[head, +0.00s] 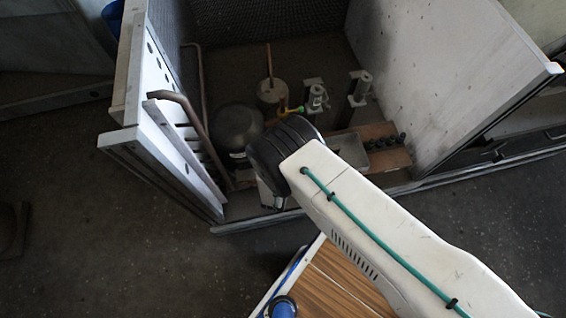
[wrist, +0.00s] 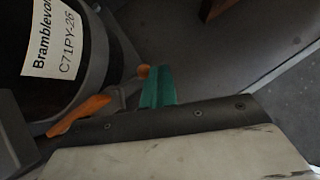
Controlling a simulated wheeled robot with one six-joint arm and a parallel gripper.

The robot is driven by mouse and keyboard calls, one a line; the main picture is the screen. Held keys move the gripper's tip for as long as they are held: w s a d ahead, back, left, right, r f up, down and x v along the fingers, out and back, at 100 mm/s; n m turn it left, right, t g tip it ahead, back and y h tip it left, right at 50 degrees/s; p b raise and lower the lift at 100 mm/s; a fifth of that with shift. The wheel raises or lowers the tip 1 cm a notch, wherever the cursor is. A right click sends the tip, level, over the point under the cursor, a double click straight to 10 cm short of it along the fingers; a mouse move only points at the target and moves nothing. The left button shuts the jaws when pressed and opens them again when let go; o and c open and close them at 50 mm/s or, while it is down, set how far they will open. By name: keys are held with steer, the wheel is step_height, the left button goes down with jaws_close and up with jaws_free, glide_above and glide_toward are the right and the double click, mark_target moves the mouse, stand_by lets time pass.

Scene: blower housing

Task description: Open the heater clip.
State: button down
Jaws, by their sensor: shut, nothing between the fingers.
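In the wrist view a dark round housing (wrist: 45,95) with a white printed label (wrist: 57,40) fills the upper left. An orange lever (wrist: 80,115), which looks like part of the heater clip, lies slanted at the housing's lower right. A smaller orange end (wrist: 143,71) shows further right on a grey piece. I cannot tell whether the clip is open. My gripper (wrist: 158,78) shows two teal fingertips pressed together, empty, just right of the orange parts. Whether they touch is unclear. In the head view my own arm hides the gripper.
In the head view a pale-walled open enclosure (head: 460,85) holds a dark dome (head: 237,127), grey fittings (head: 315,98), a wooden block (head: 385,155) and a brown pipe (head: 185,108) along the left wall. A wood-topped surface (head: 335,285) is at the bottom.

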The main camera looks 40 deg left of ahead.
steer(key=shift+w+a, duration=0.2)
steer(key=shift+w, duration=0.25)
steer(key=shift+s, duration=0.1)
stand_by(1.7)
steer(key=s+d+r, duration=0.7)
steer(key=d+r, duration=0.1)
steer(key=shift+s+r, duration=0.15)
stand_by(0.8)
